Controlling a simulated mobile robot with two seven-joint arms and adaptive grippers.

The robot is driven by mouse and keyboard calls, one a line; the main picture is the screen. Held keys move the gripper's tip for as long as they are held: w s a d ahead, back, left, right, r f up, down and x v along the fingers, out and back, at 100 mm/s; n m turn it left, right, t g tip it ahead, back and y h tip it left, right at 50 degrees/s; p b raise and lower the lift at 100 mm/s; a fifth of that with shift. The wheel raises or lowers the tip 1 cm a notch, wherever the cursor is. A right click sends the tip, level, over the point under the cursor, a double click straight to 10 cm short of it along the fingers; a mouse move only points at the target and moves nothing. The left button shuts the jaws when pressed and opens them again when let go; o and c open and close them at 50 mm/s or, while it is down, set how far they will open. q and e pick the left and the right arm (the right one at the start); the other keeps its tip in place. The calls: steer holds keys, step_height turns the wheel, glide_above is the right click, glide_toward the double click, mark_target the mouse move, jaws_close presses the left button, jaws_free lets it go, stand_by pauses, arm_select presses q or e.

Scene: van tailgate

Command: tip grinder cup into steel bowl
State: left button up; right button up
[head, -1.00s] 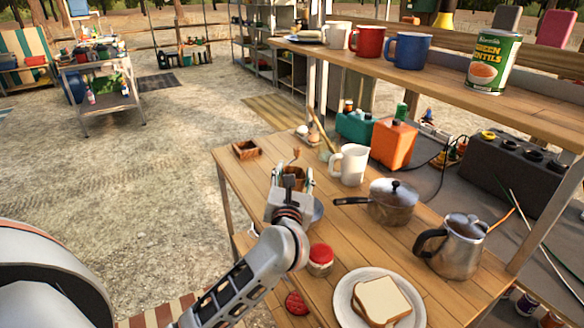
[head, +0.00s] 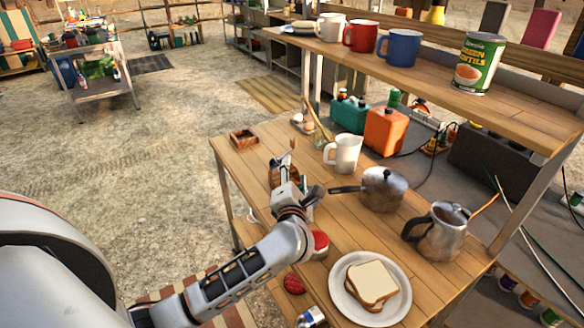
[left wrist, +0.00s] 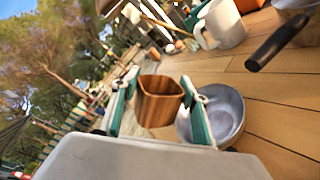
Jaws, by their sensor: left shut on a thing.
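My left gripper (head: 285,180) is shut on the brown wooden grinder cup (left wrist: 158,103), holding it between green-lined fingers (left wrist: 160,110). In the head view the cup (head: 278,172) is partly hidden by the gripper, above the table's left part. The wrist view is rolled, so I cannot tell the cup's exact tilt; its contents do not show. The grey steel bowl (left wrist: 224,112) is just right of the cup in the wrist view, behind the right finger. Its visible inside looks empty. In the head view my gripper and wrist hide most of it. My right gripper is not in view.
A white mug (head: 346,153), saucepan (head: 383,190) and steel coffee pot (head: 440,232) stand right of the gripper. A red-lidded jar (head: 319,243) is close to my forearm. A plate with bread (head: 339,299) lies in front. A small wooden tray (head: 243,138) is farther back.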

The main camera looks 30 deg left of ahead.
arm_select(q)
steer(key=m, duration=0.1)
steer(key=m+p, duration=0.1)
steer(key=shift+w+d+f+m, duration=0.15)
steer(key=shift+f+m, duration=0.05)
steer(key=shift+m, duration=0.1)
steer(key=shift+d+m+p, duration=0.15)
steer(key=shift+m+p, duration=0.45)
steer(key=shift+p, duration=0.5)
steer(key=shift+w+f+m+y+p, duration=0.1)
steer(key=shift+f+m+y+p, duration=0.05)
steer(key=shift+m+y+p, duration=0.2)
steer(key=shift+d+f, duration=0.1)
steer(key=shift+w+d+f+m+p, duration=0.1)
steer(key=shift+f+m+p, duration=0.05)
steer(key=shift+m+p, duration=0.4)
steer(key=shift+d+f+m+g, duration=0.15)
steer(key=shift+m+g, duration=0.15)
steer(key=shift+m, duration=0.3)
steer(key=shift+w+m, duration=0.1)
steer(key=shift+m, duration=0.4)
steer(key=shift+w+d+m, duration=0.1)
steer(key=shift+d+m, duration=0.1)
steer(key=shift+m, duration=0.8)
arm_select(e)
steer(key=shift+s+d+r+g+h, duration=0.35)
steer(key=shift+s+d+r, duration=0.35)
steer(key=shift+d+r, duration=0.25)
